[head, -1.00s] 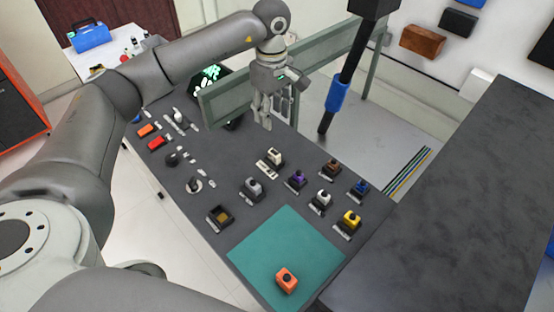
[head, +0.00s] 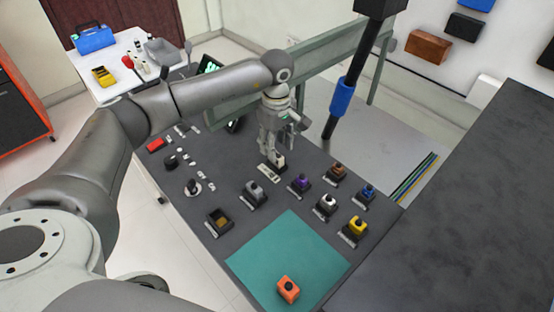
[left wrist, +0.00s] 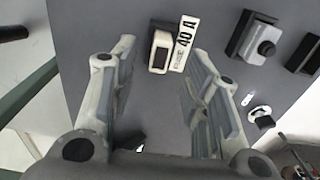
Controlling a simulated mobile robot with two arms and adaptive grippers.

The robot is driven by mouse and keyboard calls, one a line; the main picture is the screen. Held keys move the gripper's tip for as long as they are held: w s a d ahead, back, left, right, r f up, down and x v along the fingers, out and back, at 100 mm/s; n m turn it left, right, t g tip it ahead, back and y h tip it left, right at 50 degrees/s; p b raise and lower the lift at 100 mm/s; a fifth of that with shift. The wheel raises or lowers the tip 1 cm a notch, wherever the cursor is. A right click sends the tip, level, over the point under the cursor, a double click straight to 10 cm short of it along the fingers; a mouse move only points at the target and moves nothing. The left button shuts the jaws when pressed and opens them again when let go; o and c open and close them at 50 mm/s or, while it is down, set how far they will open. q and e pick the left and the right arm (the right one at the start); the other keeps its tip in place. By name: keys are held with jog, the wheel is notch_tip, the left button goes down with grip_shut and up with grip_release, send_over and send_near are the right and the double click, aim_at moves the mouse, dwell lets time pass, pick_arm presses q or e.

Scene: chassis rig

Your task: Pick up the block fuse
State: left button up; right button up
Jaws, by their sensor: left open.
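A cream block fuse with a black end (head: 279,160) stands on the dark panel, partly hidden by my left gripper in the head view. In the left wrist view the block fuse (left wrist: 162,49) sits beside a white label reading "40 A". My left gripper (head: 268,152) is open and empty, pointing down just over the block fuse. In the left wrist view its two fingers (left wrist: 164,60) are spread wide, with the block fuse between and beyond their tips. I cannot tell the exact height gap. My right gripper is not in view.
Grey (head: 256,190), purple (head: 300,183), brown (head: 337,171), white (head: 326,204), blue (head: 367,193) and yellow (head: 355,229) blocks stand nearby. An orange block (head: 288,289) lies on the green mat (head: 270,245). A blue-collared black post (head: 342,97) stands behind.

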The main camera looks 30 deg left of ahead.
aim_at(277, 161)
pick_arm(q)
notch_tip(277, 161, down, 4)
jog(key=shift+f+p, duration=0.25)
jog(key=shift+p, duration=0.3)
jog(key=shift+c, duration=0.4)
grip_shut()
